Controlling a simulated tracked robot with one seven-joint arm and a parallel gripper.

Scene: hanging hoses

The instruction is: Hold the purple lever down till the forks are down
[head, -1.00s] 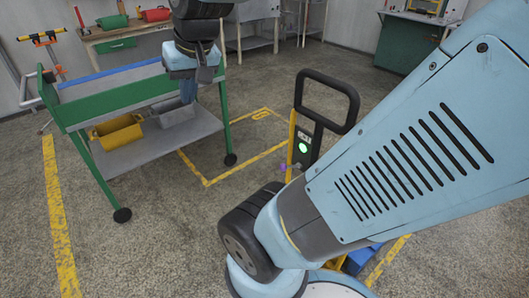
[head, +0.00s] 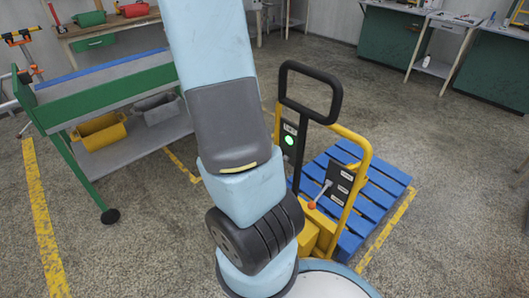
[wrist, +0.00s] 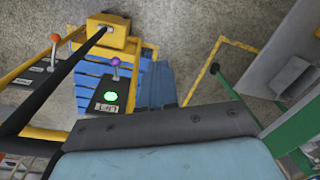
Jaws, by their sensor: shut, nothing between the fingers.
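The purple lever (wrist: 115,62) stands up from a black panel with a lit green lamp, in the wrist view. In the head view that lamp panel (head: 289,141) shows beside the black handle, but I cannot make out the purple knob. My gripper (wrist: 168,128) shows only as its body along the bottom of the wrist view, shut and empty, apart from the lever. Its fingertips are not clear there, and it is out of the head view. The yellow lift truck (head: 357,170) holds the forks, which I cannot see; a blue pallet (head: 385,190) lies over their place.
An orange-knobbed lever (head: 312,205) sits on a second panel (head: 339,182) of the truck. The truck's black loop handle (head: 335,98) rises above. A green cart (head: 110,95) stands at the left. Open floor lies to the right of the pallet.

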